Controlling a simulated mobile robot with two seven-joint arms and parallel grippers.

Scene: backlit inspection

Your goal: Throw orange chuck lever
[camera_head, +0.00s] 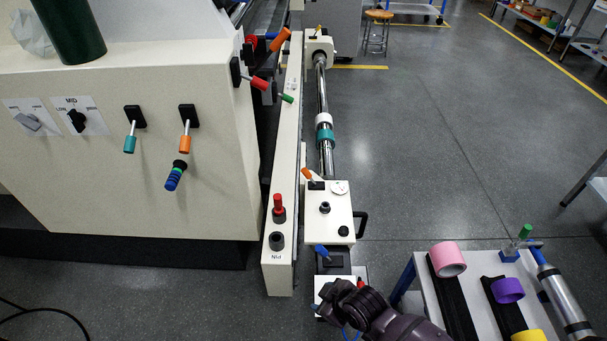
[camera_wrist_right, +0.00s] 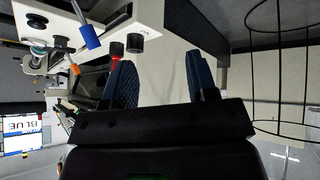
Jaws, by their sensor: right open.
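Several orange-handled levers show in the head view, and I cannot tell for certain which is the chuck lever. One orange lever (camera_head: 185,144) hangs from a black plate on the cream machine front. Another orange lever (camera_head: 281,40) tilts up at the machine's far right corner. A small orange lever (camera_head: 307,174) sits on the white carriage box. In the right wrist view, an orange-tipped lever (camera_wrist_right: 75,69) is at the left, beyond the fingers. My right gripper (camera_wrist_right: 160,74) is open with nothing between its blue fingers. My left gripper is out of view.
A teal lever (camera_head: 130,144) and a blue striped handle (camera_head: 175,176) neighbour the hanging orange lever. A red button (camera_head: 278,204) and blue lever (camera_head: 321,251) are near my right arm. A side table (camera_head: 408,276) holds coloured rolls.

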